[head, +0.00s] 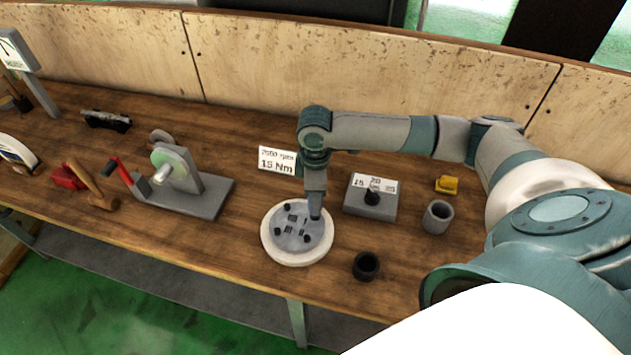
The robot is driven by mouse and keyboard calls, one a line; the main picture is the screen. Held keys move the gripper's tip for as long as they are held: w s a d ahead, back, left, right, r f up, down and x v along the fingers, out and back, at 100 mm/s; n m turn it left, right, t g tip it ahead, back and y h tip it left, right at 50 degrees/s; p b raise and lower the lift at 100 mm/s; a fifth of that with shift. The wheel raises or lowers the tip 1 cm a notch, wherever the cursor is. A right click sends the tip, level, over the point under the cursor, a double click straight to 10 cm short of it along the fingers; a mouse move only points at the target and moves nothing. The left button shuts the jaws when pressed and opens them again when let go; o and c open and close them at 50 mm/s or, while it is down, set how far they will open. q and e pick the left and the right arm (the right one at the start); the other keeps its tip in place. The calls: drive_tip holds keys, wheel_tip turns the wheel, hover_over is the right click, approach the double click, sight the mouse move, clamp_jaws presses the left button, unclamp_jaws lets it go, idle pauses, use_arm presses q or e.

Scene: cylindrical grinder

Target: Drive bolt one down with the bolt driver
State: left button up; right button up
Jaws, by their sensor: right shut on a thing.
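A round pale disc (267,243) lies on the workbench with a grey plate (292,219) on top. Dark bolt heads (278,231) show around the plate; which one is bolt one, I cannot tell. My right gripper (315,172) points straight down over the plate's right side. It is shut on the slim grey bolt driver (316,203), whose lower end reaches the plate's right edge. The driver's tip hides what is beneath it, so I cannot tell whether it touches a bolt. My left gripper is out of view.
A sign reading 15 Nm (276,160) stands behind the plate. To the right are a grey box with a knob (370,207), a grey cup (437,217), a yellow block (446,184) and a black cup (366,265). A cranked fixture (192,195) stands left.

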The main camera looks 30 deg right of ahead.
drive_tip(key=shift+s+f+p, duration=0.1)
drive_tip(key=shift+f+p, duration=0.1)
drive_tip(key=shift+p, duration=0.25)
idle(1.3)
drive_tip(key=shift+r, duration=0.15)
drive_tip(key=shift+r+p, duration=0.85)
drive_tip(key=shift+r, duration=0.3)
drive_tip(key=shift+w+r, duration=0.2)
drive_tip(key=shift+r, duration=1.6)
